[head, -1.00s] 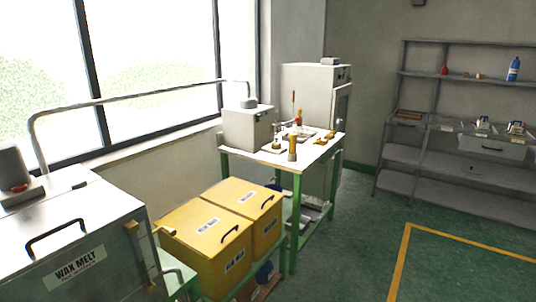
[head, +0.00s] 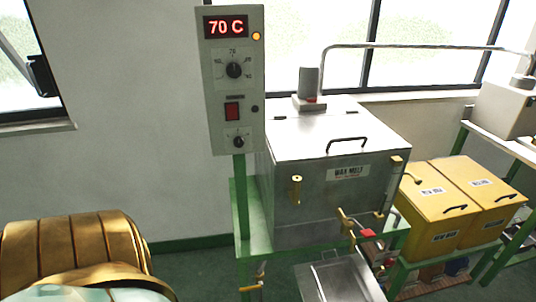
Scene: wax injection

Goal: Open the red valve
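The red valve handle (head: 367,232) sits on brass pipework low at the front right of the steel wax melt tank (head: 325,200). The tank stands on a green frame, with its lid down. A grey metal tray (head: 340,280) is below the valve. The handle is small, so its exact position is hard to read. Neither of my grippers is in view.
A control box (head: 232,80) reading 70 C stands on a green post left of the tank. Yellow bins (head: 440,212) stand to the right, with a white machine (head: 505,108) beyond. Bare wall lies left of the control box.

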